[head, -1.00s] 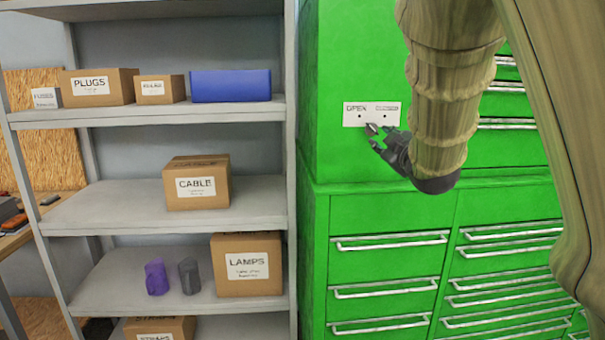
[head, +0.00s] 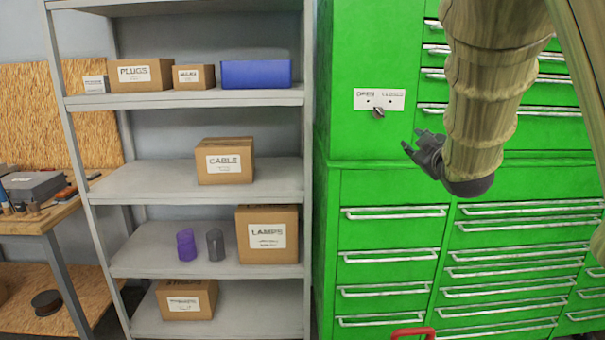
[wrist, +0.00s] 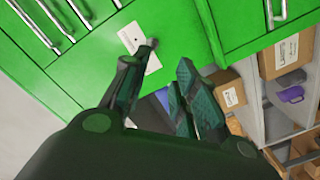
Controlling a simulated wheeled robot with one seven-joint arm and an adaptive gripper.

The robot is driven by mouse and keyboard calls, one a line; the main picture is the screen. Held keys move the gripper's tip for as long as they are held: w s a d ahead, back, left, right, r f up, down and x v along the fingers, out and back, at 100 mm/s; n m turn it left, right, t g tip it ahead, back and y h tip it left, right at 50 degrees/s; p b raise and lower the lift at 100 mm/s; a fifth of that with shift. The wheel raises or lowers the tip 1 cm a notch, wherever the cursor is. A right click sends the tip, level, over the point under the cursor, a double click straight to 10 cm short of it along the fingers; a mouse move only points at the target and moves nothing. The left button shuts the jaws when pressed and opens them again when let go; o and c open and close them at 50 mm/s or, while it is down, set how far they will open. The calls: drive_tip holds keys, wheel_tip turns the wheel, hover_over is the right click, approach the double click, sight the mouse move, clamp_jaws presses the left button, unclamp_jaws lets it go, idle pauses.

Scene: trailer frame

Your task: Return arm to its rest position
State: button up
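My arm reaches down from the top right of the head view, in front of the green cabinet (head: 355,190). My gripper (head: 412,139) hangs at its lower end, fingers pointing left. It is to the right of and below a dark knob (head: 378,112) under the white OPEN/CLOSED plate (head: 379,99), with a visible gap between them. In the wrist view the two fingers of my gripper (wrist: 168,58) are apart, with nothing seen held between them. The white plate (wrist: 133,37) shows behind the left finger, which partly covers it.
A grey shelf (head: 130,185) with boxes and cups stands left of the cabinet. A workbench (head: 45,218) with a grey case is at the far left. Drawer handles (head: 395,212) stick out of the cabinet. A red handle (head: 412,332) shows at the bottom edge.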

wheel_tip(320, 180, down, 25)
drive_tip(key=s+a+m+g, duration=0.1)
drive_tip(key=s+m+g, duration=0.1)
drive_tip(key=g, duration=0.2)
drive_tip(key=s+f+m+g, duration=0.2)
drive_tip(key=s+f, duration=0.3)
drive_tip(key=f, duration=0.6)
drive_tip(key=s+f+m+g, duration=0.1)
drive_tip(key=s+f+g, duration=0.1)
drive_tip(key=s+f, duration=0.65)
drive_tip(key=s+a+f+m+g, duration=0.2)
drive_tip(key=s+f+g, duration=0.3)
drive_tip(key=s+f, duration=1.1)
drive_tip(key=s+a+f+m+g, duration=0.1)
drive_tip(key=s+f, duration=0.4)
drive_tip(key=s, duration=0.5)
drive_tip(key=s+a+f+m+g, duration=0.1)
drive_tip(key=s+f+g, duration=0.2)
drive_tip(key=s, duration=0.6)
wheel_tip(320, 180, down, 2)
drive_tip(key=shift+s+a+f+g+p, duration=0.2)
drive_tip(key=shift+s+g+p, duration=0.1)
drive_tip(key=shift+s+p, duration=0.1)
drive_tip(key=shift+d+m, duration=0.15)
drive_tip(key=shift+m, duration=0.15)
